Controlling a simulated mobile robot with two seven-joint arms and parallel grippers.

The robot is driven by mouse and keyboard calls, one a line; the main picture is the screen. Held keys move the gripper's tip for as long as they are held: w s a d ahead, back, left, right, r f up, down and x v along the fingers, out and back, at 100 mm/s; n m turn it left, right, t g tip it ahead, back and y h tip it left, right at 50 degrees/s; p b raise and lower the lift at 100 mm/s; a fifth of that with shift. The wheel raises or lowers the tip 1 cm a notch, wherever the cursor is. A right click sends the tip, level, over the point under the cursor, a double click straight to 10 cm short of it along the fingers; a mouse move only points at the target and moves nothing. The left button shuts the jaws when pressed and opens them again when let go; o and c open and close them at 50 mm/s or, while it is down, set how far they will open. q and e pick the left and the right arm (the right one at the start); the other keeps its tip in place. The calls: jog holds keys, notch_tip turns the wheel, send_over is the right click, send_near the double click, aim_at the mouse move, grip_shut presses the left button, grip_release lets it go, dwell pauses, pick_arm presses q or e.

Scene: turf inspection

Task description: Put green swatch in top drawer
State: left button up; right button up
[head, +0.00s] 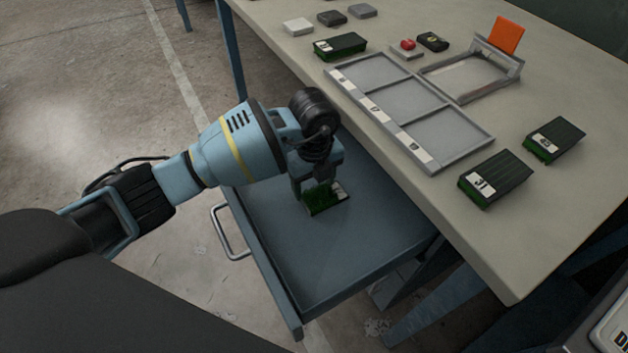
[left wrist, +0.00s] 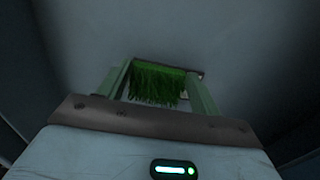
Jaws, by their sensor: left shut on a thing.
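My left gripper (head: 316,190) is shut on the green swatch (head: 328,200), a small block with green turf and a pale label at its edge. The gripper points down inside the open blue-grey drawer (head: 350,250) below the tabletop. The swatch is over the drawer floor, and I cannot tell whether it touches it. In the left wrist view, the green turf (left wrist: 156,84) shows between the two fingers of the left gripper (left wrist: 160,88). My right gripper is not in view.
On the table (head: 560,190) are a grey three-cell tray (head: 455,128), dark turf blocks (head: 496,178), (head: 553,140) and (head: 340,46), a frame with an orange flap (head: 506,35), and a red button (head: 407,44). The drawer's handle (head: 222,235) faces left. The drawer floor around the swatch is clear.

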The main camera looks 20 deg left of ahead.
aim_at(314, 187)
pick_arm(q)
jog(key=o, duration=1)
notch_tip(314, 187, up, 12)
jog(key=shift+r+p, duration=0.15)
jog(key=shift+p, duration=0.7)
